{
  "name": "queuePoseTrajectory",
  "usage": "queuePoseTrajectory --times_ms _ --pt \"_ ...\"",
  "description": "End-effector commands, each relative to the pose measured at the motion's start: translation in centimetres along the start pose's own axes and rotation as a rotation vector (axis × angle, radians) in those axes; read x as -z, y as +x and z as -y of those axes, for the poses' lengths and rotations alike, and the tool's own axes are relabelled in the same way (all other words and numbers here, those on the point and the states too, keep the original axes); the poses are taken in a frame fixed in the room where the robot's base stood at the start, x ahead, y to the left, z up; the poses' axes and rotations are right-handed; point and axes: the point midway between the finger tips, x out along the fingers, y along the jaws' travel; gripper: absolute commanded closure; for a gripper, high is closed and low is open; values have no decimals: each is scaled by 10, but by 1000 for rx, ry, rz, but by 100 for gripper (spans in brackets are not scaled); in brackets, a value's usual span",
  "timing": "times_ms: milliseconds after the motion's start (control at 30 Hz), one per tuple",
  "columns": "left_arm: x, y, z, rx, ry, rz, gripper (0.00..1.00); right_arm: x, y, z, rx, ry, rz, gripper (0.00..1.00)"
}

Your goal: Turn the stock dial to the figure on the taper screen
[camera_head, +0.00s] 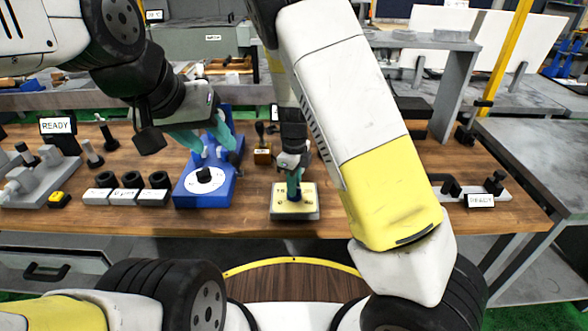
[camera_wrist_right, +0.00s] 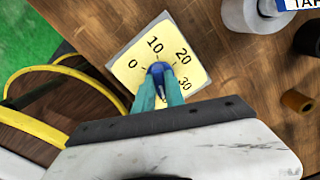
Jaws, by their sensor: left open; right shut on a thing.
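The stock dial is a yellow plate (camera_head: 308,208) with a dark blue knob on the wood table. In the right wrist view the plate (camera_wrist_right: 128,58) shows the figures 0, 10, 20 and 30 around the blue knob (camera_wrist_right: 158,68). My right gripper (camera_head: 294,187) points down and is shut on the knob; its teal fingers (camera_wrist_right: 160,92) hide much of it. I cannot tell which figure the knob points to. My left gripper (camera_head: 207,142) is open above a blue fixture.
The blue fixture (camera_head: 222,190) with a white disc (camera_head: 204,181) stands left of the dial. Several black-topped white blocks (camera_head: 127,195) lie further left. A READY screen (camera_head: 57,126) stands at the left, another (camera_head: 480,200) at the right. A small wooden block (camera_head: 263,154) is behind the dial.

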Motion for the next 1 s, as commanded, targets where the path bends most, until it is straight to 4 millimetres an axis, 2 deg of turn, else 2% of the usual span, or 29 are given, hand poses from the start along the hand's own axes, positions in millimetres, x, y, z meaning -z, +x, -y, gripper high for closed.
queuePoseTrajectory --times_ms 300,767,800,867,900,1000 --pt "0 0 0 0 0 0 55 -1 -1 1 3 91 3 100" --pt "0 0 0 0 0 0 55 -1 -1 1 3 104 3 100" --pt "0 0 0 0 0 0 55 -1 -1 1 3 104 3 80" --pt "0 0 0 0 0 0 55 -1 -1 1 2 104 3 68" --pt "0 0 0 0 0 0 55 -1 -1 1 2 103 3 64" --pt "0 0 0 0 0 0 55 0 0 1 2 103 2 64"
